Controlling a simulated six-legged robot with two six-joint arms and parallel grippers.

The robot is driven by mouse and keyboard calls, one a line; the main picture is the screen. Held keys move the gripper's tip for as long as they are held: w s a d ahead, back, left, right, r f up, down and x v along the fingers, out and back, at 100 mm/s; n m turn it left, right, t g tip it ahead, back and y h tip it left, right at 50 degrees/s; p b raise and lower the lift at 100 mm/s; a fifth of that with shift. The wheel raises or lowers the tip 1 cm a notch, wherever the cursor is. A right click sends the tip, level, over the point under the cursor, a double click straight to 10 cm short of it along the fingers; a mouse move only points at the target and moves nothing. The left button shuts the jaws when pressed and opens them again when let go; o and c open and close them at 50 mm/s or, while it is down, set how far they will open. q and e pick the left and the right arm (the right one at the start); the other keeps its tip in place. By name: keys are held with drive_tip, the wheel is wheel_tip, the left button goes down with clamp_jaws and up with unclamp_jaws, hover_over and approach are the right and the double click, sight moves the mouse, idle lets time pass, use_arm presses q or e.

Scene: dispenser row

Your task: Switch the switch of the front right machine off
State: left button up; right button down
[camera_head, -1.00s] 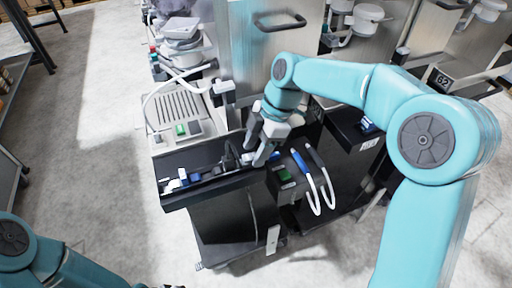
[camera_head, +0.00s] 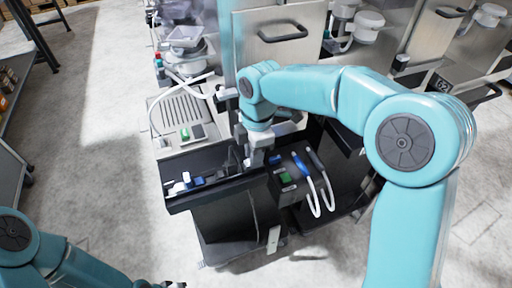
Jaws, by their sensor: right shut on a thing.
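My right gripper (camera_head: 253,160) points down at the right end of the front machine's black tray (camera_head: 205,196), beside a black control box (camera_head: 280,190). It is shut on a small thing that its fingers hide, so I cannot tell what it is. The box has a green part (camera_head: 287,177), a small blue part (camera_head: 275,159) and blue and grey handles with white hoses. Which part is the switch, and how it is set, I cannot make out. My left gripper (camera_head: 174,285) shows only partly at the bottom edge, away from the machines.
A slatted drip plate (camera_head: 180,118) with a green part (camera_head: 185,134) lies behind the tray. A steel panel with a handle (camera_head: 282,32) stands behind my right gripper. More machines stand at the right.

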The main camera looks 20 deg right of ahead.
drive_tip(key=c, duration=0.9)
unclamp_jaws()
drive_tip(key=r, duration=0.5)
drive_tip(key=r+p, duration=0.1)
drive_tip(key=r, duration=0.4)
drive_tip(key=d+r+p, duration=0.1)
drive_tip(key=r, duration=0.5)
drive_tip(key=shift+r, duration=0.1)
